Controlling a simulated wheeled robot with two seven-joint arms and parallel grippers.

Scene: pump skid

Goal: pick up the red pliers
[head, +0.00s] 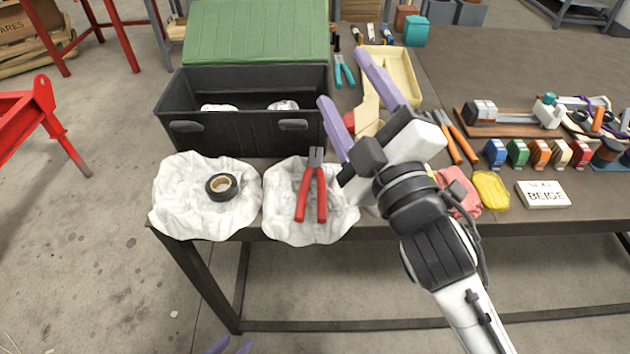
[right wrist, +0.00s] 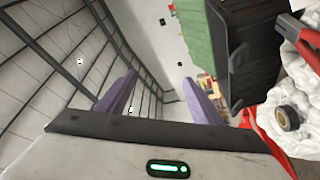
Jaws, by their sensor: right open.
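The red pliers (head: 310,190) lie on a crumpled white cloth (head: 290,232) near the table's front edge in the head view, jaws pointing to the back. Their red handles also show at the top right of the right wrist view (right wrist: 295,27). My right gripper (head: 345,77) is open and empty, above the table to the right of and behind the pliers. It also shows in the right wrist view (right wrist: 160,95), fingers wide apart. Of my left gripper (head: 232,346) only two purple fingertips show, with a gap between them, at the bottom edge, in front of the table and clear of the pliers.
A black bin (head: 245,130) with a green lid stands behind the cloths. A second white cloth (head: 175,205) holds a tape roll (head: 221,186). Orange-handled pliers (head: 455,140), teal-handled pliers (head: 344,72) and a cream tray (head: 404,75) lie around my right gripper.

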